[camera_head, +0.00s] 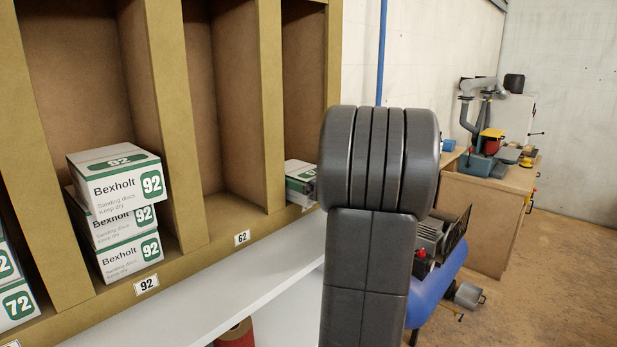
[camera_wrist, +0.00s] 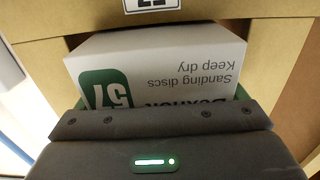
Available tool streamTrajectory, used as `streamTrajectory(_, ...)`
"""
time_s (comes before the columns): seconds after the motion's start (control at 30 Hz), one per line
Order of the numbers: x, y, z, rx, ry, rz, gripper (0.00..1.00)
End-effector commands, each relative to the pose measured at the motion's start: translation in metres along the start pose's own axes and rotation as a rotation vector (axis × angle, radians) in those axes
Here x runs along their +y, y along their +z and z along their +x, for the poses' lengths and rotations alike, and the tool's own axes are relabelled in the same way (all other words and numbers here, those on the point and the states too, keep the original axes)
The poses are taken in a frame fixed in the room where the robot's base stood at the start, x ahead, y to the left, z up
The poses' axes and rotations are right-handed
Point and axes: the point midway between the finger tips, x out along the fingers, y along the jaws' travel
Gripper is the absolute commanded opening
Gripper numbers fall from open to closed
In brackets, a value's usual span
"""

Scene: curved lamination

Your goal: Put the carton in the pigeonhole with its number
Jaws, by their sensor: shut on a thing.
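In the wrist view, my gripper (camera_wrist: 160,125) is shut on a white and green carton (camera_wrist: 165,58). The carton reads "Sanding discs, Keep dry" upside down. Its number is upside down and partly covered by my gripper, so I cannot read it surely. The carton is at a tan pigeonhole front, close to a number plate (camera_wrist: 152,4) that is cut off by the picture's top edge. In the head view my arm hides the gripper. A white and green carton (camera_head: 299,172) shows in the pigeonhole right of 62, partly behind my arm; I cannot tell whether it is the held one.
The pigeonhole rack (camera_head: 180,120) has a stack of 92 cartons (camera_head: 112,170) above plate 92 (camera_head: 146,284). Pigeonhole 62 (camera_head: 242,238) is empty where visible. 72 cartons (camera_head: 18,303) stand at far left. A white shelf (camera_head: 270,290) runs below. A blue compressor (camera_head: 440,290) and a workbench (camera_head: 480,205) stand right.

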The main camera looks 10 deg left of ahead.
Motion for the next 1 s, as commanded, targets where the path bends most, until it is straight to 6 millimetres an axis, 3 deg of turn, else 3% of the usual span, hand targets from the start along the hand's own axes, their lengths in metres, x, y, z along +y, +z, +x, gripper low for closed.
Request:
streamTrajectory(0.17, 0.0, -0.001, 0.0, 0.001, 0.0, 0.0, 0.73)
streamTrajectory(0.2, 0.0, -0.001, 0.0, 0.001, 0.0, 0.0, 0.99)
streamTrajectory(0.23, 0.0, -0.001, 0.0, 0.001, 0.0, 0.0, 1.0)
streamTrajectory(0.57, 0.001, 0.001, -0.008, 0.001, 0.002, 0.0, 1.0)
streamTrajectory(1.0, 0.001, 0.002, -0.088, 0.001, 0.006, 0.0, 1.0)
